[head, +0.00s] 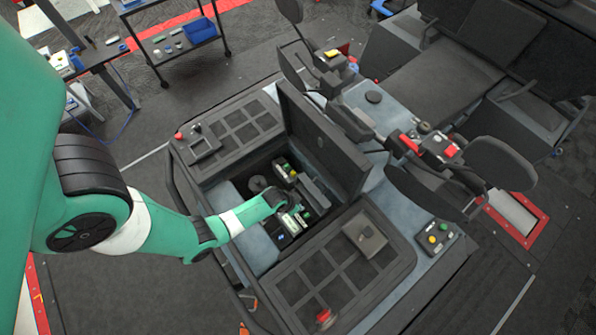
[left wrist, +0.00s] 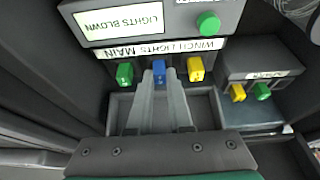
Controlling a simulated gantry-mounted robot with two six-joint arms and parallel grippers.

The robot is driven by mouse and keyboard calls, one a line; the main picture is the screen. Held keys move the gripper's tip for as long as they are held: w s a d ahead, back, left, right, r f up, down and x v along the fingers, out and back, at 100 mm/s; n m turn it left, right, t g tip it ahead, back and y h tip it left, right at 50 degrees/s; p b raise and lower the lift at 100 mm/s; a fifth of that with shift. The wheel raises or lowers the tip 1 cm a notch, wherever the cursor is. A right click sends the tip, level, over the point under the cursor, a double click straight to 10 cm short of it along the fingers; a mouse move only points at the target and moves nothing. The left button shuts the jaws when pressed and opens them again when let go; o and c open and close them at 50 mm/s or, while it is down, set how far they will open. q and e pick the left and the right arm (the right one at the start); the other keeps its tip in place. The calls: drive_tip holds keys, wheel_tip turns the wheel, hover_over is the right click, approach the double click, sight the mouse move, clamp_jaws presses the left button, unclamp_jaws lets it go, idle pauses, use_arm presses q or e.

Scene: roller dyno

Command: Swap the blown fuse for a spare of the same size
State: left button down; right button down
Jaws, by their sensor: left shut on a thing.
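My left gripper (left wrist: 160,82) is shut on the blue fuse (left wrist: 159,71), with one finger on each side of it. The blue fuse stands in the row between a green fuse (left wrist: 125,74) and a yellow fuse (left wrist: 196,69); I cannot tell if it is fully seated. A strip above the row reads WINCH, LIGHTS, MAIN, and a display (left wrist: 118,20) reads LIGHTS BLOWN. To the right, a small holder (left wrist: 262,62) carries a yellow fuse (left wrist: 238,92) and a green fuse (left wrist: 263,91). In the head view my left gripper (head: 285,202) reaches into the open compartment.
A raised dark lid (head: 322,140) stands behind the compartment. A green button (left wrist: 208,24) sits above the fuse row. An empty grey tray (left wrist: 120,108) lies below the row. Compartment walls are close around the gripper.

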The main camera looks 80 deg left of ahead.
use_arm(q)
drive_tip(key=c, duration=0.8)
unclamp_jaws()
drive_tip(key=shift+o, duration=0.2)
drive_tip(key=p+v, duration=0.7)
drive_tip(key=v, duration=0.4)
drive_tip(key=shift+s+r+p, duration=0.2)
drive_tip(key=shift+r+p, duration=0.1)
drive_tip(key=shift+d, duration=0.1)
